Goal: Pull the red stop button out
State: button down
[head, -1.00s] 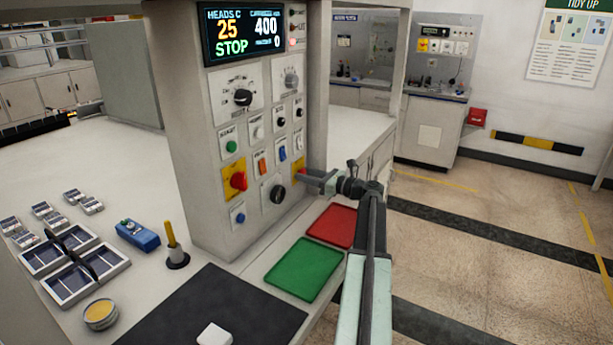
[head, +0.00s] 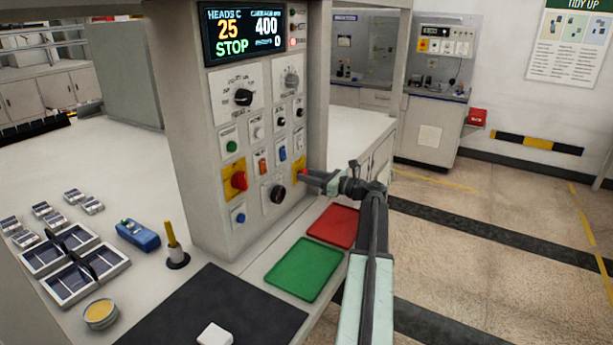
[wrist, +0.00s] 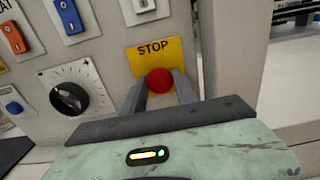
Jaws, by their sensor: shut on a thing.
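The red stop button (wrist: 159,80) sits on a yellow plate marked STOP (wrist: 170,52) at the lower right of the control panel in the wrist view. My gripper (wrist: 160,88) is shut on the button, with one finger on each side of it. In the head view my gripper (head: 308,178) reaches the panel's right edge from the right. There only part of the yellow plate and a bit of red show beside the fingers. The panel display (head: 243,32) reads STOP.
A red rotary switch (head: 238,180) on yellow and a black knob (head: 277,193) are on the same panel. A green tray (head: 304,268) and a red tray (head: 334,225) lie on the bench below my arm. The floor to the right is clear.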

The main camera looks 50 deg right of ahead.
jog(key=shift+s+d, duration=0.15)
jog(key=shift+s, duration=0.45)
jog(key=c, duration=0.9)
grip_release()
jog(key=shift+c, duration=0.2)
jog(key=v, duration=0.7)
jog(key=shift+s, duration=0.35)
jog(key=shift+d, duration=0.1)
